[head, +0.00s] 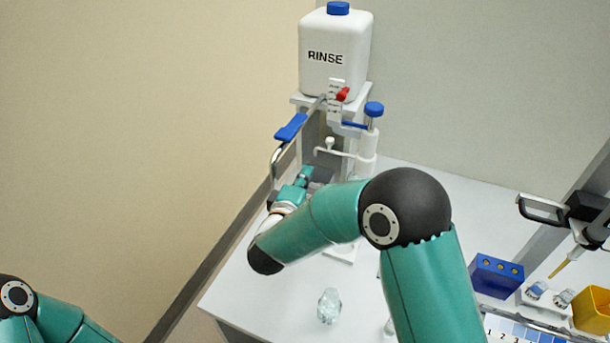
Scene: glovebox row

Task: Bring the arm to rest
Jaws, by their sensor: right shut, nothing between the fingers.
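My right arm (320,213) comes in from the bottom right and reaches over the white bench to the left and back. My right gripper (318,177) is at its far end, close to the front of the stand under the rinse bottle. It is small and partly hidden. It is shut with nothing seen in it. I cannot tell whether it touches the stand. Of my left arm (40,320), only a part shows in the bottom left corner, and its gripper is out of the picture.
A white RINSE bottle (335,52) stands on a raised stand, with a blue-handled tap lever (291,127) and a blue-capped dispenser (373,110) beside it. A clear glass-like object (328,306) is on the bench (262,300). A blue rack (495,275) and yellow box (592,310) are at right.

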